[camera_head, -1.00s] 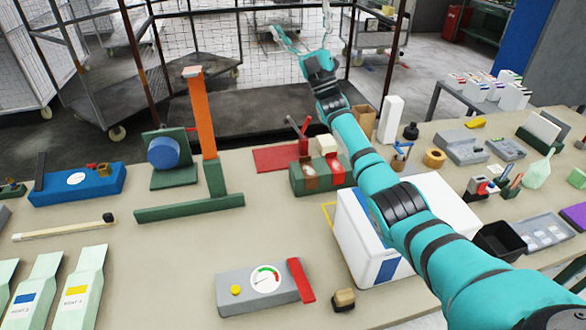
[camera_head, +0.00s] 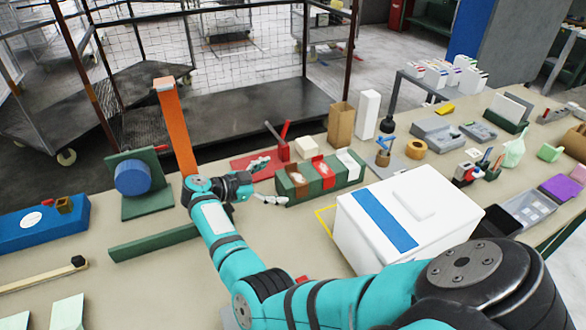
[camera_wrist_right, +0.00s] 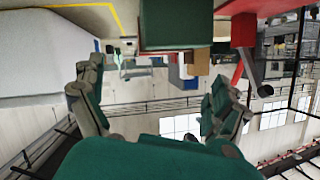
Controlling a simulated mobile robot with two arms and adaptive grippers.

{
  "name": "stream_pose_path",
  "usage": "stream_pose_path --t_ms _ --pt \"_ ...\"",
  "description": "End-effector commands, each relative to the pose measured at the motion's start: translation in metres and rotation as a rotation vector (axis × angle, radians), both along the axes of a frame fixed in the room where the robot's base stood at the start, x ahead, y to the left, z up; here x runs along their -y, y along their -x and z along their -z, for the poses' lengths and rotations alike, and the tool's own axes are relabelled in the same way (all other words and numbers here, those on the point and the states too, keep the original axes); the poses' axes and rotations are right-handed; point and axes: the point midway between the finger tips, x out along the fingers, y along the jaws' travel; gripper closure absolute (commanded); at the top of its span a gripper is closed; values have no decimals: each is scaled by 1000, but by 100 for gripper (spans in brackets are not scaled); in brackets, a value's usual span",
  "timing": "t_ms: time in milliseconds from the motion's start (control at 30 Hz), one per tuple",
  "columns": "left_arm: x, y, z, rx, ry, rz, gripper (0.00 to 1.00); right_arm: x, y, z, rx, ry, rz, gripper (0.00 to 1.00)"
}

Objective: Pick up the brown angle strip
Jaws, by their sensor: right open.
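My right gripper (camera_head: 268,182) is open and empty, just left of a green box (camera_head: 312,190) on the table, its fingers pointing toward the box. The box holds a brown piece (camera_head: 297,179), a red piece (camera_head: 321,168) and a white piece (camera_head: 350,161) side by side. The brown piece is at the end nearest my gripper; I cannot tell for sure that it is the angle strip. In the right wrist view both fingers (camera_wrist_right: 158,100) are spread apart, with the green box (camera_wrist_right: 175,25) beyond them. My left gripper is out of view.
A red plate with a red lever (camera_head: 283,145) stands just behind my gripper. A large white box (camera_head: 365,255) stands in front right. An upright brown box (camera_head: 341,124) is behind the green box.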

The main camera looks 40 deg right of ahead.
Motion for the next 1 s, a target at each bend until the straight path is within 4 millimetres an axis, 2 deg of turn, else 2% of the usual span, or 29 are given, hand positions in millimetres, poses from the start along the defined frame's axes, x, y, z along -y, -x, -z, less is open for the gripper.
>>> stream_pose_path --t_ms 100,367,500,633,933,1000 --pt "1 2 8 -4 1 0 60 20 2 9 2 4 0 0" --pt "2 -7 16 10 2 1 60 39 3 16 2 4 -2 0" --pt "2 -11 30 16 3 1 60 60 4 26 4 7 -1 0" --pt "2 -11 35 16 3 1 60 75 5 29 2 6 -2 0" --pt "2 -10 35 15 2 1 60 80 5 29 3 3 -3 0" --pt "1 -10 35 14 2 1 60 79 5 29 3 3 -3 8"
